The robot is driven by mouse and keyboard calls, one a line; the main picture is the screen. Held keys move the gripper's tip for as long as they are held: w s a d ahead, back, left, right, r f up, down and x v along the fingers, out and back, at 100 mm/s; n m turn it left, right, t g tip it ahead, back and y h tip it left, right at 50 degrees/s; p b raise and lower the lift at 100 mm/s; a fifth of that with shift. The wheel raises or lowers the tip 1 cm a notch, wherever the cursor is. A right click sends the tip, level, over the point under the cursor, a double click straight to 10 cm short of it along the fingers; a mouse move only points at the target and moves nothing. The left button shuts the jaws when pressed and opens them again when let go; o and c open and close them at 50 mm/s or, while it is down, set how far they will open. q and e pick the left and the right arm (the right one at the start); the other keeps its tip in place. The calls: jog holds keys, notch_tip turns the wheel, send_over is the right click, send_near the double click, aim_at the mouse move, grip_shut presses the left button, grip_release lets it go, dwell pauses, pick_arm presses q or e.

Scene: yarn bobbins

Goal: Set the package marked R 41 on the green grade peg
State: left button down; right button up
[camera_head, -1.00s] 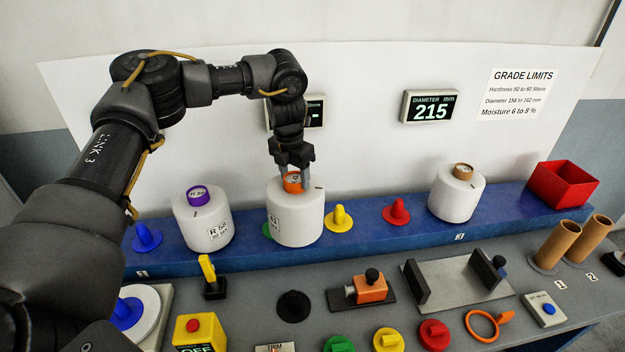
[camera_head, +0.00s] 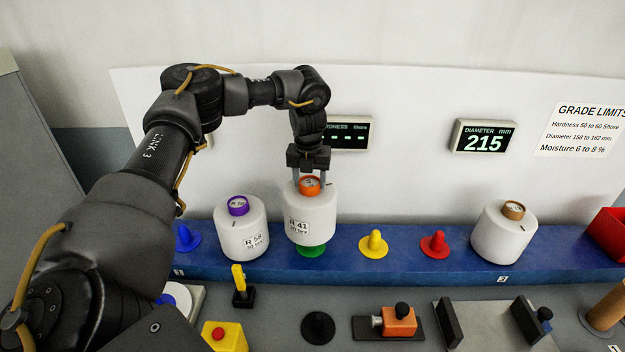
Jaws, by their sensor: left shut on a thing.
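The white package marked R 41 (camera_head: 312,217) has an orange core top (camera_head: 309,186) and stands upright. My left gripper (camera_head: 311,184) is shut on the orange core at its top. The green grade peg (camera_head: 311,250) shows directly under the package, with its base visible on the blue shelf; its upper part is hidden by the package. The package's lower edge appears above the peg's base. My right gripper is not in view.
A yellow peg (camera_head: 373,245) and a red peg (camera_head: 435,245) stand to the right, then a package with a brown core (camera_head: 504,232). A blue peg (camera_head: 186,238) is at far left.

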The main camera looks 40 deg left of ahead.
pick_arm(q)
jog(key=shift+w, duration=0.1)
jog(key=shift+f+b, duration=0.3)
jog(key=shift+f, duration=0.4)
jog(key=shift+f+b, duration=1.15)
jog(key=shift+f, duration=2.05)
jog(key=shift+c, duration=2.2)
grip_release()
jog(key=shift+d, duration=0.1)
jog(key=r, duration=0.3)
jog(key=s+r+b, duration=0.1)
jog(key=r, duration=0.6)
jog(key=shift+s+d+r+b, duration=0.15)
jog(key=shift+d+r+b, duration=0.15)
jog(key=shift+r+b, duration=0.1)
